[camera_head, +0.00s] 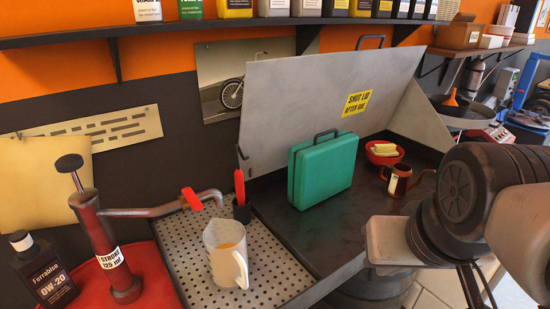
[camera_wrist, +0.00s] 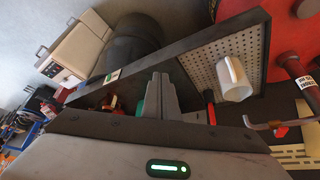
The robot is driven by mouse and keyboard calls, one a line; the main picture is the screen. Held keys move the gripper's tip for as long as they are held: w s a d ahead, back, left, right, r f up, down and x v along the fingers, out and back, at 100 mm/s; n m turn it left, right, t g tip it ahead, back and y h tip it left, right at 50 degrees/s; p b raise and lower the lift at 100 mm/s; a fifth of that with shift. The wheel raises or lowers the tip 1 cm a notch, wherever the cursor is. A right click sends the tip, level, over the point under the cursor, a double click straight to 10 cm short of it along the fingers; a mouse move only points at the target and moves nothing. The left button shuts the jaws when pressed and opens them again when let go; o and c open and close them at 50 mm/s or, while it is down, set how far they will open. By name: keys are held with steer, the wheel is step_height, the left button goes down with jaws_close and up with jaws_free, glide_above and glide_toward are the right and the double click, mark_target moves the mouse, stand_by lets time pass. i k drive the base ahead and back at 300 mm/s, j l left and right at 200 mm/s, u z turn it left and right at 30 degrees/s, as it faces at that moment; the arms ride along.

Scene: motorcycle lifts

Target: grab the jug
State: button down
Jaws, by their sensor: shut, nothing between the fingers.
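The jug (camera_head: 226,255) is pale and translucent, with an amber tint inside. It stands upright on the perforated drain tray (camera_head: 185,262), below the spout of the red pump, its handle toward the camera's right. In the wrist view the jug (camera_wrist: 233,80) shows at the upper right, on the same perforated plate. My gripper (camera_wrist: 162,82) shows in the wrist view as grey fingers close together with nothing between them. It is apart from the jug, which lies to the right of the fingers in that view. In the head view my arm is at the right and the fingertips cannot be made out.
A green case (camera_head: 323,171) stands on the dark bench right of the tray, before a raised metal lid (camera_head: 320,95). A red bowl (camera_head: 384,152) and a copper can (camera_head: 398,180) are further right. The red pump (camera_head: 105,240) and an oil bottle (camera_head: 42,270) stand left.

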mark_target(225, 242)
steer(key=i+l+u, duration=0.1)
steer(key=i+l, duration=0.45)
steer(key=u, duration=0.45)
steer(key=l+u, duration=0.1)
steer(key=u, duration=1.35)
steer(key=l+u, duration=0.1)
steer(key=u, duration=0.35)
